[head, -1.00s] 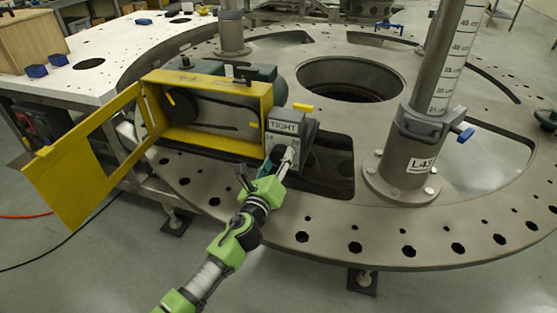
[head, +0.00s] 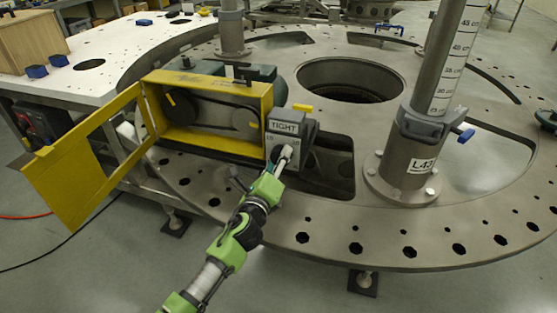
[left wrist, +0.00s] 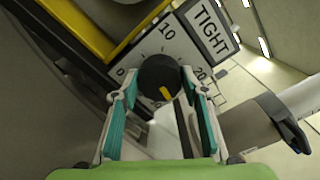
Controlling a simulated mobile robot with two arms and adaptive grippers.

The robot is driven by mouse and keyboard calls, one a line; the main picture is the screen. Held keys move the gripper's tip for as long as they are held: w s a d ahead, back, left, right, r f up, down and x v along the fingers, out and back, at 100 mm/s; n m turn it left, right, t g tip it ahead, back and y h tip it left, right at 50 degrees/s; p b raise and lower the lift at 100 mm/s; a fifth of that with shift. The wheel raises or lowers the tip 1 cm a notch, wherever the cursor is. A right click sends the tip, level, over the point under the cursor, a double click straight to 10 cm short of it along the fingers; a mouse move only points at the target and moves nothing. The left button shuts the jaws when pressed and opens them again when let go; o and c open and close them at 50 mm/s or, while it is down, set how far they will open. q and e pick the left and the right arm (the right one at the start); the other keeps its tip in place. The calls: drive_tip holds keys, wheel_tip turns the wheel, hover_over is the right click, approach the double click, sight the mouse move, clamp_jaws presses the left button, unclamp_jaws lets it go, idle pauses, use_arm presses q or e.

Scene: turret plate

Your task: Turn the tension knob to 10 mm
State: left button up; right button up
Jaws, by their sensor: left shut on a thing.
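The tension knob (left wrist: 158,74) is a round black knob with a yellow mark, in the middle of the left wrist view. It sits on a white dial plate (left wrist: 146,50) marked 0, 10 and 20, with a TIGHT label (left wrist: 211,28) beside it. The yellow mark shows on the knob's lower right part, away from the 10; I cannot tell an exact reading. My left gripper (left wrist: 160,88) is shut on the knob, one finger on each side. In the head view my left gripper (head: 284,157) reaches the grey dial box (head: 301,132) and hides most of the knob. My right gripper is not in view.
A yellow belt housing (head: 212,143) with its yellow door (head: 75,160) swung open stands left of the dial box. A grey post (head: 432,85) labelled L43 rises at the right. The round turret plate (head: 330,225) has holes and large cutouts.

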use_arm(q)
drive_tip(key=o, duration=1.1)
drive_tip(key=shift+o, duration=0.2)
drive_tip(key=v, duration=1.2)
